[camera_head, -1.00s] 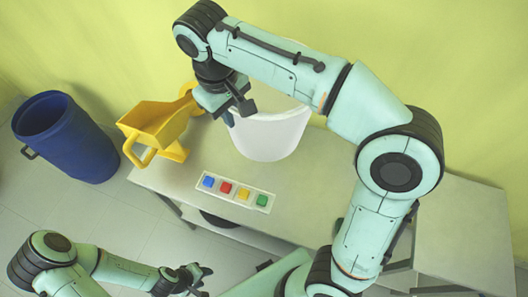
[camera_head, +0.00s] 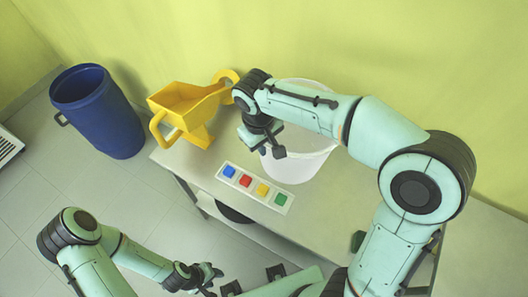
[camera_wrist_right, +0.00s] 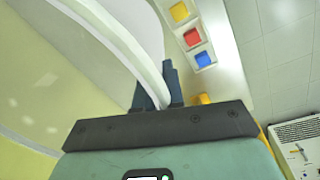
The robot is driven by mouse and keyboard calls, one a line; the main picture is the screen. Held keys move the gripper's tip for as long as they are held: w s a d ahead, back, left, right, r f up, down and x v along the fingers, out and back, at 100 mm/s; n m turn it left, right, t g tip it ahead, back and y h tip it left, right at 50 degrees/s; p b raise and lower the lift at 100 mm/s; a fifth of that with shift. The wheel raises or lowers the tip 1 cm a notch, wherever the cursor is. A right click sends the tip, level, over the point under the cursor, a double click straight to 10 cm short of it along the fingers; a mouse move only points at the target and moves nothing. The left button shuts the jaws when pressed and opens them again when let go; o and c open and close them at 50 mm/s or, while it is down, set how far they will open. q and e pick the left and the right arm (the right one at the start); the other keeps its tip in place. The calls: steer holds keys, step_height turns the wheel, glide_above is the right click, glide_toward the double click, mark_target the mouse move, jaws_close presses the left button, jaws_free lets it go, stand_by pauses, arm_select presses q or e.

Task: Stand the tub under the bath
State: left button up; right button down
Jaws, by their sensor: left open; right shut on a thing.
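The white tub (camera_head: 298,166) is at the back of the grey table, upright in the head view. My right gripper (camera_head: 265,145) is shut on its near left rim. In the right wrist view the fingers (camera_wrist_right: 160,88) close around the pale curved rim (camera_wrist_right: 142,45). I cannot tell whether the tub's base touches the table. My right arm hides part of the tub. My left gripper (camera_head: 212,275) is open and empty, low in front of the table. I cannot make out which thing is the bath.
A yellow handled hopper-like vessel (camera_head: 180,103) stands at the table's back left. A strip of coloured buttons (camera_head: 255,188) lies in front of the tub. A blue barrel (camera_head: 100,115) stands on the floor at left. The table's right part (camera_head: 480,235) looks bare.

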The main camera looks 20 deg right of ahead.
steer(key=shift+f, duration=1.85)
steer(key=shift+f+b, duration=0.15)
steer(key=shift+b, duration=0.15)
steer(key=c, duration=1.3)
jaws_free()
steer(key=shift+o, duration=0.2)
